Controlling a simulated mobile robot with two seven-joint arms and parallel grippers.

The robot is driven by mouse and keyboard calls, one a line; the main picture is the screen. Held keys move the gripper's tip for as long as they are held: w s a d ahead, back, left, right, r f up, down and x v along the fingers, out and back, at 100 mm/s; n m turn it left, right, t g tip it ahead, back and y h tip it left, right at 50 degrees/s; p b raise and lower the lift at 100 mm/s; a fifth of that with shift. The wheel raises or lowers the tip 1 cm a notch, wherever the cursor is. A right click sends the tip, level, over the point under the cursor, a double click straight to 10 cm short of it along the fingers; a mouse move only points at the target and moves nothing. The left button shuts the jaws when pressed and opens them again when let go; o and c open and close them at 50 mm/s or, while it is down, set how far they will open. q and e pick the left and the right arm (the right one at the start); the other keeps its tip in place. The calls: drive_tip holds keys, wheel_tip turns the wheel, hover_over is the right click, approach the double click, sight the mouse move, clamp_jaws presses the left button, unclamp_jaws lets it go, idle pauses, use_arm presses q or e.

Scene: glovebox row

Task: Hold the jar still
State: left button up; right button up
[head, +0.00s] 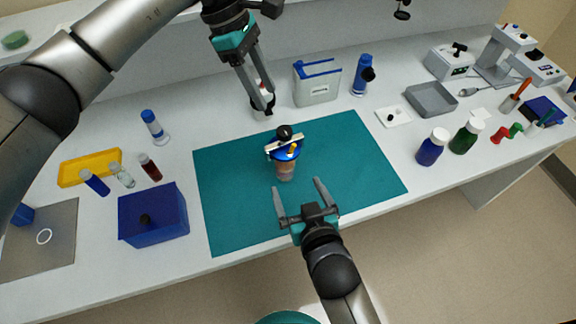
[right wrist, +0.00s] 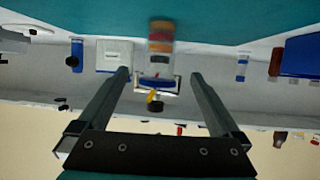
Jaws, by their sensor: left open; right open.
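The jar (head: 285,172) stands upright on the teal mat (head: 235,200), with brownish contents and a blue lid. A pale bar with a black knob and a yellow part sits across its top. My right gripper (head: 298,187) is open on the near side of the jar, its fingers pointing toward it and apart from it. In the right wrist view the jar (right wrist: 160,48) appears upside down, between and beyond the open fingertips. My left gripper (head: 262,104) is open, pointing down behind the jar, in front of a small whitish container that it partly hides.
A blue box (head: 153,215) and a yellow tray (head: 90,167) lie left of the mat. A white and blue container (head: 317,84) and a blue-topped bottle (head: 362,76) stand behind it. Blue (head: 431,148) and green (head: 466,137) bottles stand right. The mat around the jar is clear.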

sight(288, 169)
drive_tip(key=x, duration=1.1)
drive_tip(key=shift+w+a+f, duration=0.1)
drive_tip(key=shift+w+f, duration=0.1)
drive_tip(key=shift+w, duration=0.15)
clamp_jaws()
idle(0.5)
idle(0.8)
